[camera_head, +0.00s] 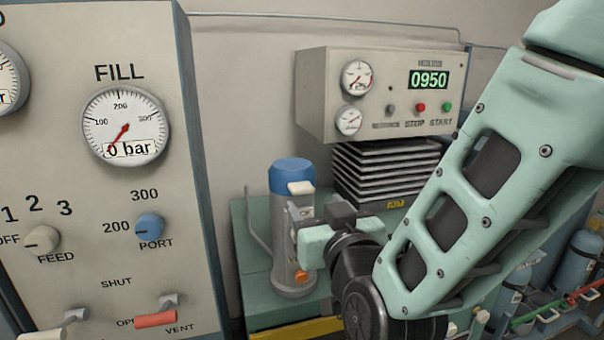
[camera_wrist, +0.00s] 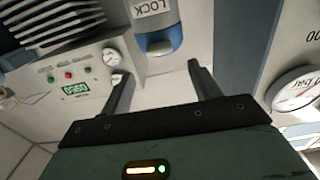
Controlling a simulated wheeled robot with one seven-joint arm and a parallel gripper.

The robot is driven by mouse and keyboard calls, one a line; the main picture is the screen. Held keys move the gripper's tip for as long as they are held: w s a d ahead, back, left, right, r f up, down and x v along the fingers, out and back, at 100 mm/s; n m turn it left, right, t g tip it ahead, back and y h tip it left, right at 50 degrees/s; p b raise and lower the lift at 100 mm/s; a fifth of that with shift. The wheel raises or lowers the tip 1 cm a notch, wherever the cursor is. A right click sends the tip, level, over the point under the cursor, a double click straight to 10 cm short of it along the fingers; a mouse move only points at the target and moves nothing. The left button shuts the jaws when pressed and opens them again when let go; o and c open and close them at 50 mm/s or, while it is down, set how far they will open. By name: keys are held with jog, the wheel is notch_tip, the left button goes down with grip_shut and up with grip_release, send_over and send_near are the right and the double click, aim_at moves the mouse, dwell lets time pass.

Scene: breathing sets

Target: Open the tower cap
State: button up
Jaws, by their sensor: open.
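The tower is a grey upright cylinder (camera_head: 285,240) with a blue cap (camera_head: 291,175) on top, left of my arm in the head view. A pale tab (camera_head: 300,187) sits at the cap's lower edge. In the wrist view, which is turned upside down, the blue cap (camera_wrist: 160,42) shows beyond the fingers, with a white LOCK label (camera_wrist: 152,8) above it in the picture. My gripper (camera_wrist: 158,70) is open and empty, its fingers apart from the cap. In the head view my gripper (camera_head: 322,215) is beside the tower's right side, partly covering it; its fingertips are hard to make out.
A grey control box (camera_head: 385,95) with gauges and a 0950 display is behind, above black fins (camera_head: 385,170). A large gauge panel (camera_head: 110,200) with knobs and levers stands close on the left. Blue cylinders (camera_head: 580,255) are at the right. The space above the cap is clear.

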aim_at(304, 190)
jog(key=p+x, duration=0.1)
jog(key=x, duration=0.8)
jog(key=shift+f, duration=0.15)
